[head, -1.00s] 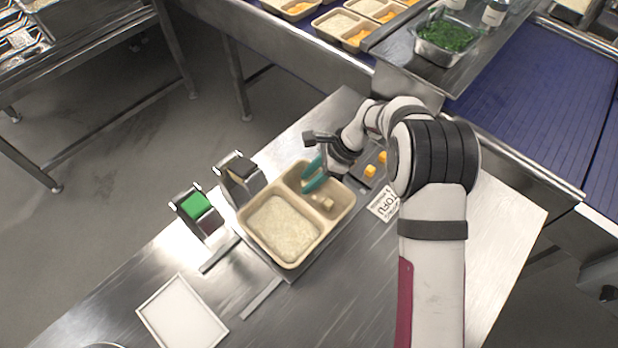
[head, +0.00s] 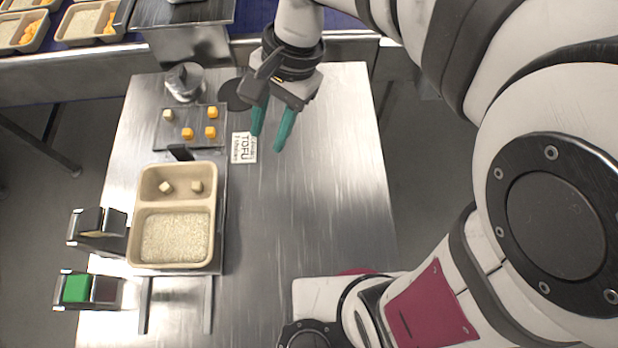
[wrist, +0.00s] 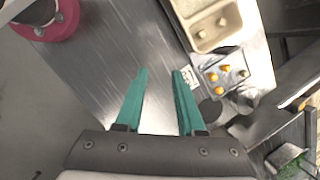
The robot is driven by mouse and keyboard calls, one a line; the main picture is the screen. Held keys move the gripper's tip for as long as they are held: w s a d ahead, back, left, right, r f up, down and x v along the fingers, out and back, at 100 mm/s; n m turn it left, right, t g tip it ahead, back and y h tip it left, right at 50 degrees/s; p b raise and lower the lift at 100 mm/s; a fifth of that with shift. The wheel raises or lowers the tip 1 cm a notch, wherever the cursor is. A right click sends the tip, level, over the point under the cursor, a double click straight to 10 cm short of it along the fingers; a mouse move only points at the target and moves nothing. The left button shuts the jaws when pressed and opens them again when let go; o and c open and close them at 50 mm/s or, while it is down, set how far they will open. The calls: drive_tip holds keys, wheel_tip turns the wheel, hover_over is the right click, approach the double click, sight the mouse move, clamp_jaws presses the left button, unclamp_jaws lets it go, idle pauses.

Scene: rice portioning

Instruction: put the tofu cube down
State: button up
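A beige two-compartment tray (head: 178,205) sits on the steel table. Two pale tofu cubes, one on the left (head: 166,187) and one on the right (head: 196,186), lie apart in its smaller far compartment; the larger near compartment holds rice (head: 176,238). My gripper (head: 267,143) is above the table, right of the tray and near the TOFU card (head: 243,147). Its teal fingers are apart with nothing between them, as the wrist view (wrist: 160,70) also shows. The tray (wrist: 232,38) is at the top right there, away from the fingers.
A grey mat (head: 190,112) behind the tray holds one pale cube (head: 168,115) and several orange cubes (head: 211,132). A dark round disc (head: 234,95) lies beside it. Two small stands, one with a green pad (head: 76,289), are left of the tray. The table's right side is clear.

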drive_tip(key=s+d+f+n+t+h, duration=0.1)
drive_tip(key=s+d+f, duration=0.1)
drive_tip(key=s+d, duration=0.8)
drive_tip(key=s, duration=0.3)
drive_tip(key=shift+s+d+h, duration=0.15)
drive_tip(key=shift+d+h, duration=0.15)
drive_tip(key=shift+d, duration=0.05)
